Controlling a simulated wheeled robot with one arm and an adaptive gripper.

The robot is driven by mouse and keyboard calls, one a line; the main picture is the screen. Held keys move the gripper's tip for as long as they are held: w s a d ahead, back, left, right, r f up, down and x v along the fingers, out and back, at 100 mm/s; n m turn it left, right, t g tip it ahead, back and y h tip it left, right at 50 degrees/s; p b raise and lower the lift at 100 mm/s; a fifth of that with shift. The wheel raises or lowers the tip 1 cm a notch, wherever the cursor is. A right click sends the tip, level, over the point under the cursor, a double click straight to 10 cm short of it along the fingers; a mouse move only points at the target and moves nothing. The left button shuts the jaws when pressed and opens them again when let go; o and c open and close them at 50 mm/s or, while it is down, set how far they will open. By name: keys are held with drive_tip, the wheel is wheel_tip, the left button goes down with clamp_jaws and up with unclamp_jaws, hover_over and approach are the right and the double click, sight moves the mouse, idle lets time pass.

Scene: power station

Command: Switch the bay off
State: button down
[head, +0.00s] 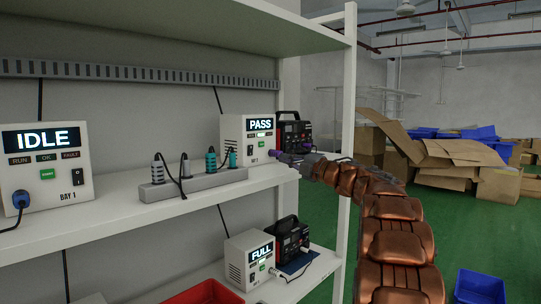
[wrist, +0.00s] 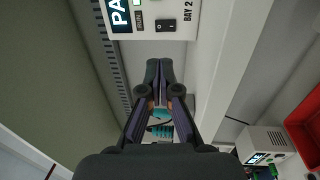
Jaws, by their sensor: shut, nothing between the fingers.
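The BAY 2 tester (head: 235,142) is a white box on the upper shelf with a lit screen reading PASS. In the wrist view its front panel (wrist: 150,35) is at the top, turned on its side, with a black rocker switch (wrist: 165,26) beside the BAY 2 label. My gripper (head: 283,158) is in front of the tester's right side in the head view. In the wrist view my gripper (wrist: 165,66) is shut and empty, its fingertips just below the panel edge and apart from the switch. The rocker's position is too small to read surely.
The BAY 1 tester (head: 45,195) reads IDLE at left on the same shelf. A power strip (head: 205,183) with several plugs lies between them. A dark power unit (head: 292,130) stands behind my gripper. A tester reading FULL (head: 236,262) and a red bin (head: 205,293) are on the lower shelf.

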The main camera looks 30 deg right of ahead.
drive_tip(key=p, duration=0.3)
approach(251, 148)
drive_tip(key=x, duration=0.5)
drive_tip(key=shift+r, duration=0.2)
drive_tip(key=shift+w+f, duration=0.1)
drive_tip(key=shift+w, duration=0.55)
drive_tip(key=shift+w+a, duration=0.2)
drive_tip(key=shift+w, duration=0.2)
drive_tip(key=p, duration=0.1)
drive_tip(key=r+p, duration=0.1)
drive_tip(key=p, duration=0.1)
drive_tip(key=shift+w, duration=0.2)
drive_tip(key=shift+f+g, duration=0.3)
drive_tip(key=shift+f, duration=0.05)
